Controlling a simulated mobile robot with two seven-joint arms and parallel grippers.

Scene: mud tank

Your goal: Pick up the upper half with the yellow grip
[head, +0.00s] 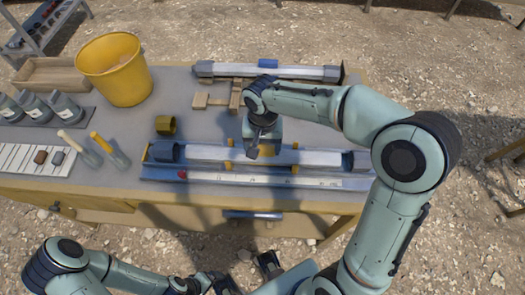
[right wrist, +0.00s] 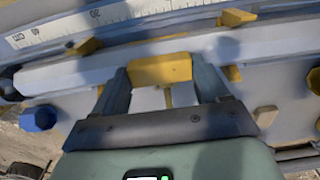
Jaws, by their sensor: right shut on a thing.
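A long pale half tube (head: 210,152), the upper half, lies lengthwise along the front of the table, with grey-blue pieces at both ends. My right gripper (head: 262,151) reaches down onto its middle from above. In the right wrist view the gripper (right wrist: 165,78) is shut on the yellow grip (right wrist: 160,70), a block between its two fingers. The pale half tube (right wrist: 75,72) runs across behind the fingers. The gripper partly hides the grip in the head view. My left arm is low in the head view, and its gripper (head: 248,275) is partly shown at the bottom edge.
A blue tray with a white measuring strip (head: 240,179) lies in front of the tube. Yellow blocks flank the tube. Another tube with a blue grip (head: 268,63) lies at the back. A yellow bucket (head: 115,70), bottles (head: 65,106) and trowels (head: 109,149) stand or lie at left.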

